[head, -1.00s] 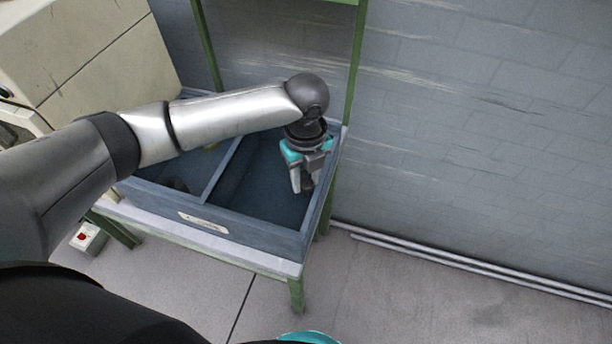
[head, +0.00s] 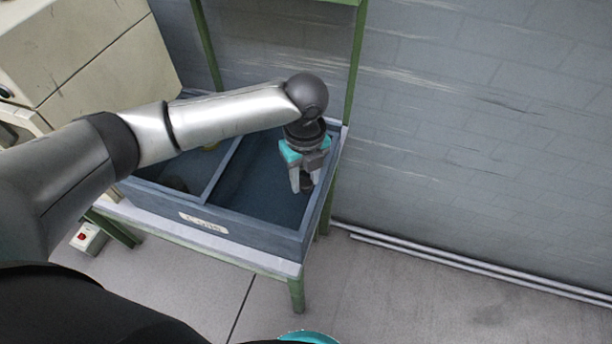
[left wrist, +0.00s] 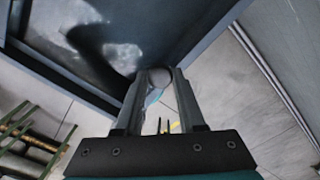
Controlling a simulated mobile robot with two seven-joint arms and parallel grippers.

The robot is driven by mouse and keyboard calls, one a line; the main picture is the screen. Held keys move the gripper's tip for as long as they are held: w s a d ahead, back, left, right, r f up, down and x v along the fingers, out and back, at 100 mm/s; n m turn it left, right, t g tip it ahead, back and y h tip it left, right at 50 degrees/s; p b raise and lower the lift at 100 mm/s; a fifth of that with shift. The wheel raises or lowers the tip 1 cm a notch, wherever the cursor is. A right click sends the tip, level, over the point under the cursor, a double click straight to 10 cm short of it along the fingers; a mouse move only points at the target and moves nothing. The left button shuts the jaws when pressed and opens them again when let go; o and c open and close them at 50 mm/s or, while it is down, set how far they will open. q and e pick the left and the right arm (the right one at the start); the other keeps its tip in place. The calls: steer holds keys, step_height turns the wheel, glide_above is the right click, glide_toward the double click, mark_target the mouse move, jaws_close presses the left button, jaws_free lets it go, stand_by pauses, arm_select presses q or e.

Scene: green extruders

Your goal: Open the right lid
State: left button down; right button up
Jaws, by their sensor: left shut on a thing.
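A blue-grey box (head: 270,232) with two side-by-side compartments stands on a green-legged table in the head view. A dark, glossy panel, seemingly the right lid (head: 250,190), lies over the right compartment; it shows white reflections in the left wrist view (left wrist: 85,45). My left gripper (head: 304,186) points down at the right side of this panel. Its fingers are shut on a small dark round knob (head: 307,184), which also shows between the fingertips in the left wrist view (left wrist: 160,77). The panel looks flat, but its edges are hard to make out.
A divider (head: 222,170) separates the compartments, and a pale label (head: 203,222) is on the box front. A green post (head: 355,65) rises behind the box's right corner. A beige cabinet (head: 100,60) stands at the left. Floor (head: 430,285) at the right is clear.

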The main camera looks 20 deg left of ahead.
arm_select(q)
steer(key=p, duration=0.4)
glide_above(247, 175)
steer(key=shift+a, duration=0.1)
steer(key=c, duration=0.5)
jaws_free()
step_height(247, 175, up, 15)
steer(key=p, duration=0.1)
steer(key=shift+r, duration=0.15)
steer(key=shift+s, duration=0.1)
